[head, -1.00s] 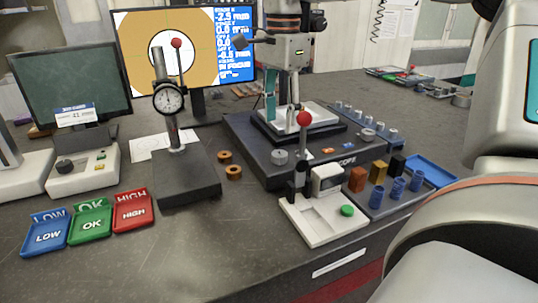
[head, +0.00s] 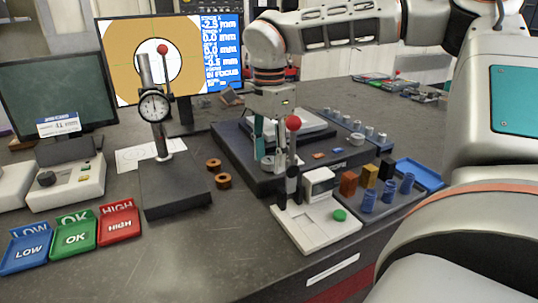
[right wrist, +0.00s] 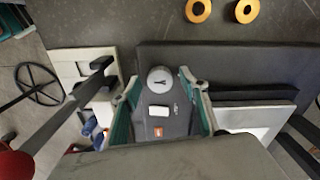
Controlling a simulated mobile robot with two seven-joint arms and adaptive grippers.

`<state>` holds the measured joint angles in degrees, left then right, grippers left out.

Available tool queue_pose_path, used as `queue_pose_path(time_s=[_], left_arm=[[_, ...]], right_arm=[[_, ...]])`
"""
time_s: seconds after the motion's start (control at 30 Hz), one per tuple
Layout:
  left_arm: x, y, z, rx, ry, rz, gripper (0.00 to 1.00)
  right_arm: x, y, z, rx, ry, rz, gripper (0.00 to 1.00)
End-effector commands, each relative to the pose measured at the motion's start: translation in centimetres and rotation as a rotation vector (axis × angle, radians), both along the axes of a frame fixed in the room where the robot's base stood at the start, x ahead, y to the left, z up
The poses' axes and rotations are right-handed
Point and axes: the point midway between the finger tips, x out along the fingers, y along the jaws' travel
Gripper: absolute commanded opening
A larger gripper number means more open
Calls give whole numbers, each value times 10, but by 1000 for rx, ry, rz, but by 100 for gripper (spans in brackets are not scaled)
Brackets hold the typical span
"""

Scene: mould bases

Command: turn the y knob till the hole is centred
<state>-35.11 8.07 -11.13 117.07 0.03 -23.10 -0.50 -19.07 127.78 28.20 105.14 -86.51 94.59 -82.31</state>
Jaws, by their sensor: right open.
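The Y knob (right wrist: 160,79) is a round light-grey knob marked Y. In the right wrist view it lies between the fingertips of my right gripper (right wrist: 159,84). In the head view the knob (head: 268,163) sits on the dark microscope base (head: 235,150), just below my right gripper (head: 274,150). The gripper points down with its fingers apart, not touching the knob that I can see; exact height is unclear. My left gripper is out of view.
A red-tipped lever (head: 293,123) on a white device (head: 318,222) stands close to the right gripper. The dial gauge (head: 154,106) stands left, with two copper rings (head: 222,181) beside it. A second grey knob (head: 356,140) is further right. LOW, OK and HIGH trays (head: 76,238) lie front left.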

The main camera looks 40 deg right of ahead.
Motion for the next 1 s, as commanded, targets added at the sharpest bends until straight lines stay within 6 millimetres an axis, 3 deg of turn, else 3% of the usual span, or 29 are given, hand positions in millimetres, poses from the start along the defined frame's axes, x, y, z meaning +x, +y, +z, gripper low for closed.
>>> queue_pose_path(time_s=[0.07,0.2,0.57,0.87,0.9,0.97,1.0], left_arm=[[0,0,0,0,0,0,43],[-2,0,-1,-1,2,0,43],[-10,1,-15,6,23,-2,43],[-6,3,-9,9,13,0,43],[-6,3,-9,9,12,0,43],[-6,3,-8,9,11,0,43],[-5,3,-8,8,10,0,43]], right_arm=[[0,0,0,0,0,0,39],[0,0,0,0,0,0,5],[0,0,-2,-1,1,-113,6],[0,0,1,1,-1,-132,6],[0,0,1,1,-1,-131,32],[0,0,1,1,-1,-131,44],[0,0,1,1,-1,-131,44]])
